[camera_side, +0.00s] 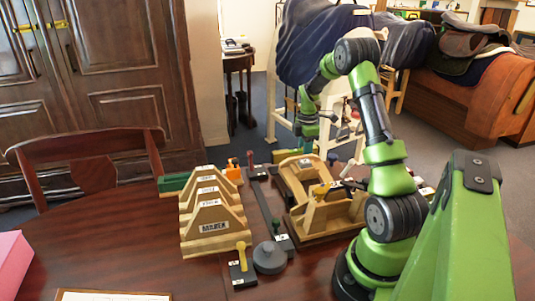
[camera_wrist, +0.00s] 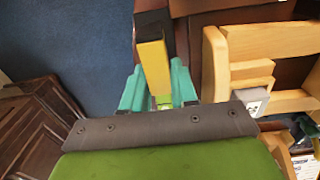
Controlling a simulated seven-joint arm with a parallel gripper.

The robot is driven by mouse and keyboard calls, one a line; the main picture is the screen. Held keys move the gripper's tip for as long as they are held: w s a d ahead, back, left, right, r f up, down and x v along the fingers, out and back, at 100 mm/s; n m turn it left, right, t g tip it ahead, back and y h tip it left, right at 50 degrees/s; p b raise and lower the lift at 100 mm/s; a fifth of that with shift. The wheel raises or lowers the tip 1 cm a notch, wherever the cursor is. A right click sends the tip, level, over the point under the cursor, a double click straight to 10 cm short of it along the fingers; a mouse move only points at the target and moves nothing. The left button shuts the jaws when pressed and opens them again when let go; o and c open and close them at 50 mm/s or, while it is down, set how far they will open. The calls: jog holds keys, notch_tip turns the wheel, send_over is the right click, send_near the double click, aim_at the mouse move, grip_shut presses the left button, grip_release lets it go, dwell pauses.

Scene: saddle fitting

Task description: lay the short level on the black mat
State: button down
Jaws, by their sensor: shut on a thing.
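My gripper (camera_wrist: 158,88) is shut on a yellow bar, which looks like the short level (camera_wrist: 154,68). The bar stands out from between the teal fingers, with a black part at its far end; I cannot tell whether that black is part of it. Other small black pads make the task's mat uncertain.
A wooden rack marked MAKER (camera_side: 212,228) stands left of centre. A wooden cradle (camera_side: 318,225) stands right of it, near my arm. A round grey weight (camera_side: 269,258) sits in front. A pink box (camera_side: 12,258) is at the left edge.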

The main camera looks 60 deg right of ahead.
jog(key=shift+f, duration=1.4)
dwell(1.9)
jog(key=shift+c, duration=2)
grip_release()
jog(key=shift+r, duration=2.5)
jog(key=shift+r, duration=0.1)
jog(key=shift+r, duration=1.4)
